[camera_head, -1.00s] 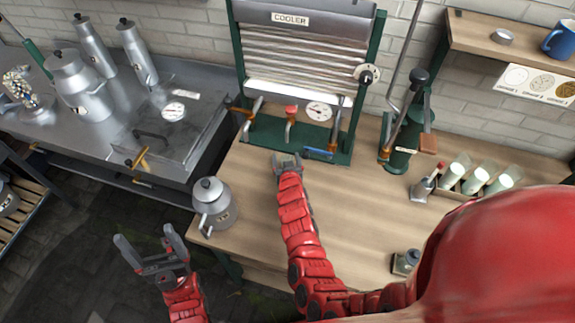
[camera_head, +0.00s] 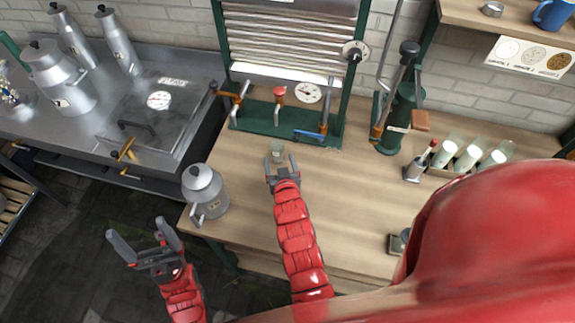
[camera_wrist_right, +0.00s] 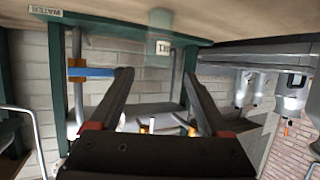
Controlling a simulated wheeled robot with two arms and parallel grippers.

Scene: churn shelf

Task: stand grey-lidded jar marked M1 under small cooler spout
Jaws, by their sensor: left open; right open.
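A small pale glass jar with a greyish lid (camera_head: 277,151) stands upright on the counter, just in front of the cooler's green base. In the right wrist view, where the scene is upside down, the jar (camera_wrist_right: 159,44) shows a label I cannot read surely. The small spout with a red knob (camera_head: 280,98) is behind the jar, over the green base. My right gripper (camera_head: 281,165) is open on the near side of the jar, which is beyond the fingertips. My left gripper (camera_head: 143,240) is open and empty, left of the counter's front edge.
The cooler (camera_head: 290,45) also has an orange-handled tap (camera_head: 233,97) and a blue-handled tap (camera_head: 309,135). A lidded grey can (camera_head: 205,192) stands at the counter's left edge. A green press (camera_head: 400,115) and a rack of cups (camera_head: 468,155) stand right. Mid-counter is clear.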

